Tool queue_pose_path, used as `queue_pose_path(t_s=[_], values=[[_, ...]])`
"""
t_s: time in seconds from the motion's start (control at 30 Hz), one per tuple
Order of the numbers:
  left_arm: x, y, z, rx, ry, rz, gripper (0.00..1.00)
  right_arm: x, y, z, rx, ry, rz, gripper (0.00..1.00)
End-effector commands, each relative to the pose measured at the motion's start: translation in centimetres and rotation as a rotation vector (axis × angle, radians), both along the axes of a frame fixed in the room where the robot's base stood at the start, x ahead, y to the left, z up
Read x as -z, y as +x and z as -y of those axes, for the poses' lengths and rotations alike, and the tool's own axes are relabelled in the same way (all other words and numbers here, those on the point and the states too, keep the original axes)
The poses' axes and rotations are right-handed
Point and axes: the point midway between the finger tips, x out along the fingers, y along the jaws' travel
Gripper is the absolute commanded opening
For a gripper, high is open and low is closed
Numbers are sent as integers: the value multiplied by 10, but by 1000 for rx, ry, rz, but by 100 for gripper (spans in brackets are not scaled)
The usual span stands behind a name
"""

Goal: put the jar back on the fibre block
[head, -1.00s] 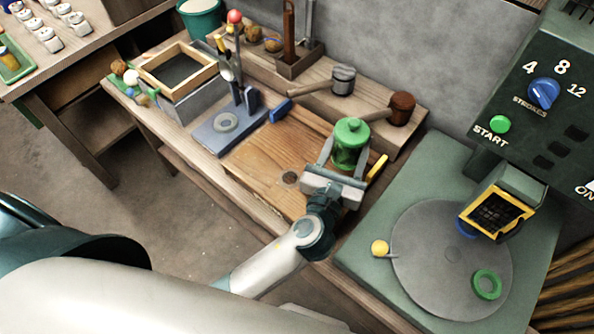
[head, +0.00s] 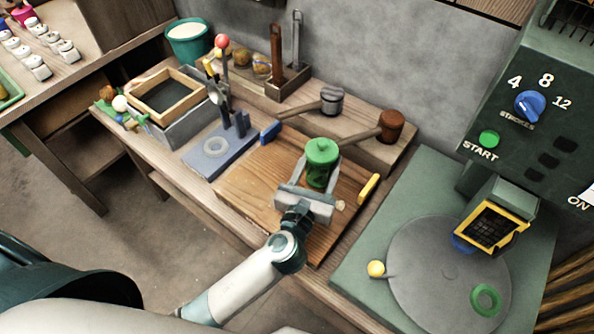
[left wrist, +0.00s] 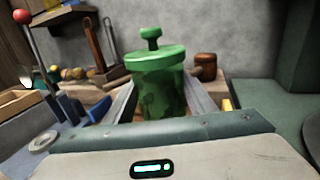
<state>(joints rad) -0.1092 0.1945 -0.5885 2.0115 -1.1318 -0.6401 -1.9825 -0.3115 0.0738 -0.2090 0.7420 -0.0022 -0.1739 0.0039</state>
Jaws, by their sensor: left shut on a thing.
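The green jar (head: 321,176), lidded and knobbed, is upright between the fingers of my left gripper (head: 319,172), which is shut on it. In the left wrist view the jar (left wrist: 163,95) fills the middle, with a finger on each side. The jar is over the wooden board (head: 252,178); its base is hidden, so I cannot tell whether it touches the board. I cannot identify the fibre block with certainty. My right gripper is not in view.
A blue piece (head: 270,132) and a yellow piece (head: 368,188) sit at the board's edges. Mallets (head: 391,125) lie behind. A lever stand (head: 215,150) is left. The green machine base (head: 430,180) with its grey disc (head: 420,262) is right.

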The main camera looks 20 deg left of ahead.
Motion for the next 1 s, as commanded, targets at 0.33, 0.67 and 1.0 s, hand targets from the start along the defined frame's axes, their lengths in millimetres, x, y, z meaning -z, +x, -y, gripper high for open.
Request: queue_pose_path(t_s=[0.33,0.67,1.0], values=[[34,15,-55,-1,1,1,17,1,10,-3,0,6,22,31],[38,18,-62,1,-1,2,17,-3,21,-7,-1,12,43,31],[54,17,-62,-2,0,0,17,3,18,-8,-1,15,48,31]])
